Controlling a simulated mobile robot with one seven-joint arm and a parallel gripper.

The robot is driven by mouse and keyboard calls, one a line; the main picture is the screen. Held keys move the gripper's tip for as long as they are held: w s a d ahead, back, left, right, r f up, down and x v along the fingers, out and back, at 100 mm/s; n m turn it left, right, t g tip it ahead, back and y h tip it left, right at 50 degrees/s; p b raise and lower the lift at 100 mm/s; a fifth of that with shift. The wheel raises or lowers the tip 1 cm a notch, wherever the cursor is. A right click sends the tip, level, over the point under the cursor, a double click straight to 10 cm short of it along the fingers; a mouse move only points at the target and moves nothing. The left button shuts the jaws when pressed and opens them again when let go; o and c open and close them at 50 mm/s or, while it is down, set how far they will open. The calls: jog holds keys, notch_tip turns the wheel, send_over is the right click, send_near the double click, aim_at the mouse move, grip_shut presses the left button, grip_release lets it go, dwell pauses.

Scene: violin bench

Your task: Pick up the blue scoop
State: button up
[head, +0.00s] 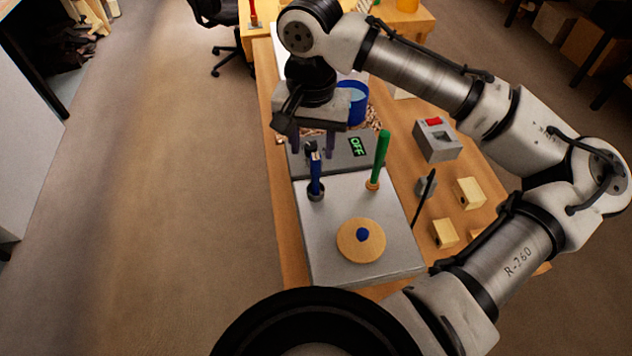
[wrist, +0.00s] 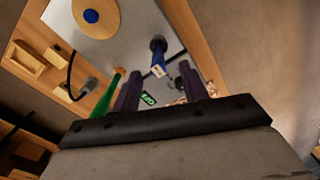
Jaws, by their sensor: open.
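The blue scoop (head: 316,175) stands upright with its lower end in a small dark round holder (head: 316,194) on the grey plate. In the wrist view the blue scoop (wrist: 158,62) shows between the two fingers, nearer their tips. My gripper (head: 313,150) is open and points down, with its two dark purple fingers left and right of the scoop's top. The wrist view also shows my gripper (wrist: 160,70) with nothing clasped. I cannot tell how far the scoop's top reaches between the fingers.
A green rod (head: 381,160) stands upright close to the right of my gripper. A wooden disc with a blue knob (head: 362,235) lies on the grey plate (head: 325,255). An "OFF" display (head: 356,147) and a blue pot (head: 357,108) are behind. Wooden blocks (head: 469,193) lie at right.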

aim_at(316, 156)
jog(key=shift+w+d+f+p, duration=0.15)
jog(key=shift+f+p, duration=0.15)
jog(key=shift+f, duration=1.3)
jog(key=shift+w+d+f+p, duration=0.15)
jog(key=shift+f+p, duration=0.15)
jog(key=shift+f, duration=1.25)
grip_shut()
